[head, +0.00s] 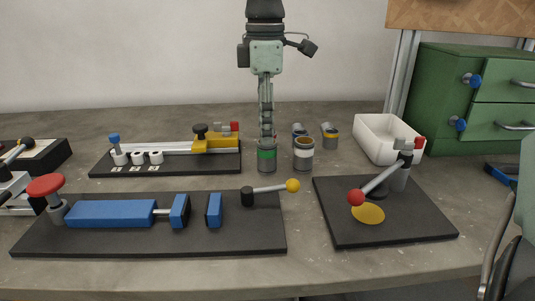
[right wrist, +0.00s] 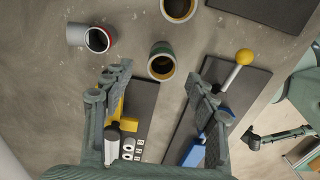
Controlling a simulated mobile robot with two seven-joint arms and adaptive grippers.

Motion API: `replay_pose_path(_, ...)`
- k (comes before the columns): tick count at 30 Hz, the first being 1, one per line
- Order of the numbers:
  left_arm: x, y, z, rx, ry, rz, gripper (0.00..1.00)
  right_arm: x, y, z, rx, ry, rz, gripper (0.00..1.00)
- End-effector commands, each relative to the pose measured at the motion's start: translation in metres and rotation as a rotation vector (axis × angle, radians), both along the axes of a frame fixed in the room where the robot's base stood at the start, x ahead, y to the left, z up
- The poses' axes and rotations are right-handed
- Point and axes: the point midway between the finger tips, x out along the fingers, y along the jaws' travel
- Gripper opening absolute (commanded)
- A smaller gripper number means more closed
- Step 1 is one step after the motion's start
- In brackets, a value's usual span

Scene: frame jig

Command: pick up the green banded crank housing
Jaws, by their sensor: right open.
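The green banded crank housing (head: 266,156) is a grey upright cup with a green band, standing on the table between the two boards. In the right wrist view the green banded crank housing (right wrist: 162,60) shows its open top, just beyond the fingertips. My right gripper (head: 266,135) points down above it in the head view. Its fingers (right wrist: 163,82) are apart with nothing between them in the right wrist view. I cannot tell from the head view how much of the fingertips overlaps the housing. My left gripper does not show clearly in either view.
An upright grey housing (head: 303,155) stands close right of it. A white bin (head: 372,145) stands right.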

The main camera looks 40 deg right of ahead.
Motion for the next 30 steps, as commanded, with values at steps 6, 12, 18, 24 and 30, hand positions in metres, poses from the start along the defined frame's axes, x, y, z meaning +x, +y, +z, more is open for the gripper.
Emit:
replay_pose_path(6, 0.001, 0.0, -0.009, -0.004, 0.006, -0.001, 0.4, -0.005, -0.001, -0.033, 0.003, 0.005, -0.001, 0.58)
replay_pose_path(12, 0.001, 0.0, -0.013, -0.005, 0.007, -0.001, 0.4, -0.004, -0.001, -0.047, 0.002, 0.001, -0.002, 0.58)
replay_pose_path(18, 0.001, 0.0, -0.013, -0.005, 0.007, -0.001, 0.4, -0.004, -0.002, -0.047, 0.001, 0.001, -0.002, 0.57)
replay_pose_path(24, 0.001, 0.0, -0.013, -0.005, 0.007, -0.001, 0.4, -0.004, -0.002, -0.047, 0.001, 0.002, -0.002, 0.32)
replay_pose_path(30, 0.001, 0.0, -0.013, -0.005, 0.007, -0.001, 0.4, -0.004, -0.002, -0.047, 0.001, 0.001, -0.002, 0.07)
